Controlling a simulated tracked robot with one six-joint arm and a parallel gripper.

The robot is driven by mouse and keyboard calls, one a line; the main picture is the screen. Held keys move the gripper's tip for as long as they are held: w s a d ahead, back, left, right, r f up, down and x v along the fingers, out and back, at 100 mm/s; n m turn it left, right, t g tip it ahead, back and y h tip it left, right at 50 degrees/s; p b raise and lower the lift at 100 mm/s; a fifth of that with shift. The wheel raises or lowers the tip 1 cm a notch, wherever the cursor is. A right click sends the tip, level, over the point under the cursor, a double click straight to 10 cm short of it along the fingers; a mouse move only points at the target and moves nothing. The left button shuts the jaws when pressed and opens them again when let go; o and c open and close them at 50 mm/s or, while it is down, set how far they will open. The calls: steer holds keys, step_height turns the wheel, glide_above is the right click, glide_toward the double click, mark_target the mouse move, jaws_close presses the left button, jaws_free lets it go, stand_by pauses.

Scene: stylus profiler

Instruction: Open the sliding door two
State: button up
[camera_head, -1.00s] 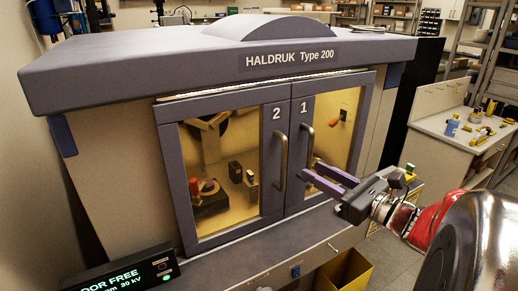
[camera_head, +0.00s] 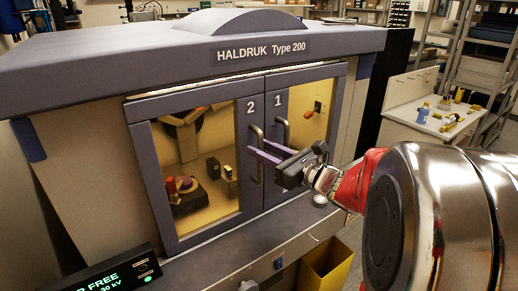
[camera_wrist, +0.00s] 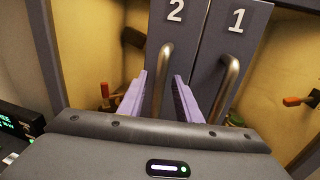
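Sliding door two (camera_head: 196,163) is the left glazed door of the cabinet, marked "2", with a dark purple-grey frame. It is shut, its edge meeting door one (camera_head: 303,118), marked "1". Door two's upright metal bar handle (camera_head: 257,165) is near its right edge; the handle also shows in the wrist view (camera_wrist: 164,68). My gripper (camera_head: 258,147) is at this handle with its two purple fingers spread. In the wrist view, my gripper (camera_wrist: 160,76) has one finger on each side of the handle, with gaps visible. Whether the fingertips touch the door is unclear.
Door one's handle (camera_wrist: 228,88) is just right of my right finger. A status display (camera_head: 112,277) stands at the lower left. A yellow bin (camera_head: 327,268) is below the cabinet front. A white bench (camera_head: 405,125) with small items is at the right.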

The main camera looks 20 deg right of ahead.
steer(key=shift+w+a, duration=0.2)
steer(key=shift+w, duration=0.2)
jaws_close()
stand_by(0.5)
